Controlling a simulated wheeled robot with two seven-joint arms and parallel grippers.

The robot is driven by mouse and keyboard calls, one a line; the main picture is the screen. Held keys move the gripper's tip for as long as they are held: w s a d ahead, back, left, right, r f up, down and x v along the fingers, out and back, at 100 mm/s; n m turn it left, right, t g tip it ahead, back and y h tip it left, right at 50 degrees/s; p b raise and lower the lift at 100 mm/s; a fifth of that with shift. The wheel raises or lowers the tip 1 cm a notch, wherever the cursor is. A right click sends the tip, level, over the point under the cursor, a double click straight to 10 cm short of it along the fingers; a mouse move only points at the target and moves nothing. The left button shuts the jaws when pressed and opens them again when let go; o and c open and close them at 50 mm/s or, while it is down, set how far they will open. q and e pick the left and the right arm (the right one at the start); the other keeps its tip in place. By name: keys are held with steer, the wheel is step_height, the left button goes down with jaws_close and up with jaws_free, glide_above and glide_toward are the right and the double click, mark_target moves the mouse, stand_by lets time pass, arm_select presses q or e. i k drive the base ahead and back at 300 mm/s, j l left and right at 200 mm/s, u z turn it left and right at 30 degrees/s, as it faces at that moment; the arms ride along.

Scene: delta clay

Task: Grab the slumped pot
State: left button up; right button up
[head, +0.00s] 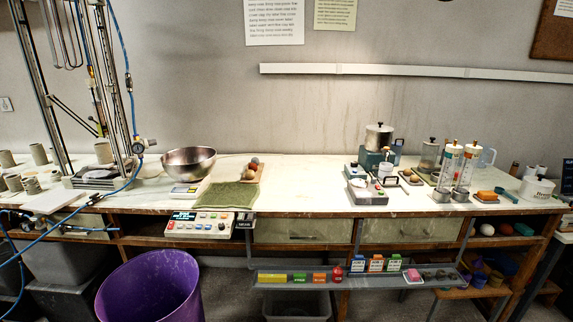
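Several small grey-beige clay pots stand on the left part of the long workbench. One pale pot (103,152) is on the bed of the tall delta frame (68,100), partly behind its posts and blue hose. An upright cylindrical pot (39,154) stands at the back left, and another short one (7,158) is at the left edge. Lower clay pieces (31,186) sit in front of them. They are too small to tell for certain which pot is slumped. Neither of my grippers is in view.
A purple bin (150,288) stands on the floor before the bench (310,190). A steel bowl (188,162) rests on a scale, near a green mat (229,195). A control panel (209,225) and a shelf (355,280) jut from the front. The bench middle is clear.

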mark_target(56, 175)
steer(key=u, duration=1.35)
steer(key=i+j+u, duration=0.3)
steer(key=u, duration=0.15)
steer(key=i+j+u, duration=0.1)
steer(key=i+u, duration=0.35)
steer(key=i+j+u, duration=0.25)
steer(key=i, duration=0.4)
steer(key=i+u, duration=0.25)
steer(key=i, duration=0.35)
